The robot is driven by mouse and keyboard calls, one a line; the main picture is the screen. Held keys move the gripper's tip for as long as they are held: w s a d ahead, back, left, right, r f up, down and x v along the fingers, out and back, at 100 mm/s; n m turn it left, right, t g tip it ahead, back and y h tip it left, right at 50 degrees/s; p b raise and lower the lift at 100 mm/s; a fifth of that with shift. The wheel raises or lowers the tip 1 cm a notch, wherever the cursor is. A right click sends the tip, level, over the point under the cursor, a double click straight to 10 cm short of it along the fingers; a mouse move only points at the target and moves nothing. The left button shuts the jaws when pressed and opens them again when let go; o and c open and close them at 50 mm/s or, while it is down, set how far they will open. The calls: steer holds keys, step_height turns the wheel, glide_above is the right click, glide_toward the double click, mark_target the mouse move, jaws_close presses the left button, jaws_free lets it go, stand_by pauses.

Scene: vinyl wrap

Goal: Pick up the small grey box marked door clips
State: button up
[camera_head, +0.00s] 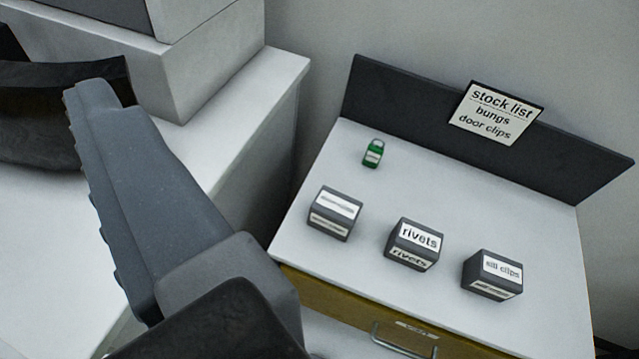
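Three small dark grey boxes stand in a row on a white-topped cabinet. The middle box (415,244) reads "rivets" and the right box (492,275) reads "sill clips". The left box (335,213) has white labels whose print I cannot read. No box shows a readable "door clips" label. One ridged grey finger of my gripper (95,105) crosses the left of the view, to the left of the boxes and apart from them. The other finger is not clearly seen.
A sign (493,112) on the dark back panel (400,105) reads "stock list, bungs, door clips". A drawer handle (400,340) is below. A white counter (235,105) and a black curved object (45,130) are at left.

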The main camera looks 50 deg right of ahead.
steer(key=o, duration=0.3)
steer(key=w+a+m+y+p, duration=0.1)
steer(key=w+p, duration=0.5)
steer(key=w, duration=0.3)
steer(key=shift+w+a+f+t+y, duration=0.15)
steer(key=shift+w+f+t+y, duration=0.15)
steer(key=shift+w+f+y, duration=0.1)
steer(key=w+d+f+m+h+p, duration=0.35)
steer(key=w+f+m, duration=0.25)
steer(key=w+f, duration=0.25)
steer(key=m+g+h+p, duration=0.4)
steer(key=m+g+h, duration=0.2)
steer(key=g+h, duration=0.45)
glide_toward(333, 216)
steer(key=shift+t, duration=0.25)
steer(key=x, duration=1.2)
steer(key=shift+d+f, duration=0.25)
steer(key=shift+d, duration=0.05)
